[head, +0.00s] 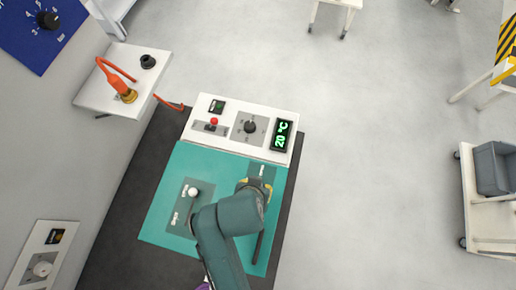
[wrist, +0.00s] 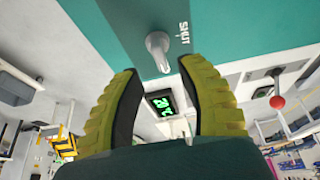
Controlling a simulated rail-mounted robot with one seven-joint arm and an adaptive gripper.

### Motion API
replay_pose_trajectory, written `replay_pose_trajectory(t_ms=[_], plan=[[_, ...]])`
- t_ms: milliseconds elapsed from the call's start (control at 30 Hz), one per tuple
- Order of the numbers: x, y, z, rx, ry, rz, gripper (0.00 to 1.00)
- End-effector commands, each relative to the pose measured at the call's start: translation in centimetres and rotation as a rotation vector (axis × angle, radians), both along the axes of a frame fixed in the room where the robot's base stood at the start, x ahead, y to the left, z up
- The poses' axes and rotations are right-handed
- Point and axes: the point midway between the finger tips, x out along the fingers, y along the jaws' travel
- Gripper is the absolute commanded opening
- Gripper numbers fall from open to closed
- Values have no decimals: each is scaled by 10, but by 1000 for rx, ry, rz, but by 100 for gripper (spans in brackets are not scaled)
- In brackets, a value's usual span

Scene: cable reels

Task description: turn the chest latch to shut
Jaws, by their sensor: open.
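The teal chest (head: 160,225) has a darker label plate (head: 262,170) at its upper right. My gripper (head: 255,186) is over that plate and hides most of what is there. In the wrist view, a grey latch peg (wrist: 158,45) stands out from the teal surface beside the word SHUT. My open gripper (wrist: 158,75) has its two yellow fingers either side of the line to the peg, with the tips just short of it. Contact does not show, and nothing is held. The latch's turn angle cannot be told.
A second plate with a white ball knob (head: 193,192) lies left of my arm. Behind the chest, a white panel (head: 215,135) carries a red-knobbed lever (head: 213,122), a black dial (head: 250,127) and a 20 °C display (head: 282,135).

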Motion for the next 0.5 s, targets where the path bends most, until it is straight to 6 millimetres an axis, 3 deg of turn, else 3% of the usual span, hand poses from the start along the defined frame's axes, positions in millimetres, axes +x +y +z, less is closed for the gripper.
replay_pose_trajectory(t_ms=[200, 500], plan=[[16, -4, -38, -1, 0, 0, 39], [20, -5, -49, 0, -2, 0, 39]])
